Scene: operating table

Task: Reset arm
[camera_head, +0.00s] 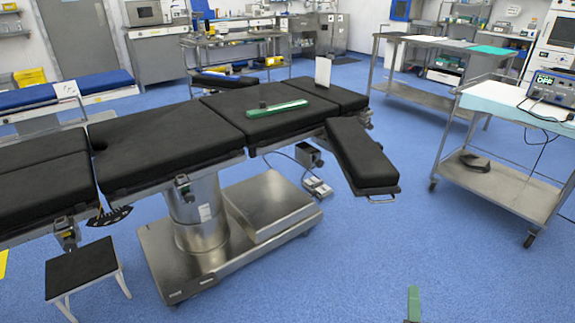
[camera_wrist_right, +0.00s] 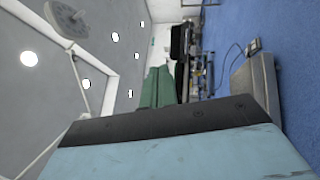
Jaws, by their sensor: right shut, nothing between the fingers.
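My right gripper (camera_head: 413,305) shows at the bottom edge of the head view as a green fingertip, low over the blue floor. The right wrist view shows its two green fingers (camera_wrist_right: 157,88) side by side and shut, with nothing between them. My left gripper is in neither view. The black padded operating table (camera_head: 165,142) stands across the middle of the head view, well apart from the right gripper. The right wrist view is turned on its side and also shows part of a table beyond the fingers.
A flat green item (camera_head: 277,109) lies on the table. A wheeled cart (camera_head: 510,190) with a device (camera_head: 550,88) stands right. A step stool (camera_head: 82,268) stands front left. The front right floor is clear.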

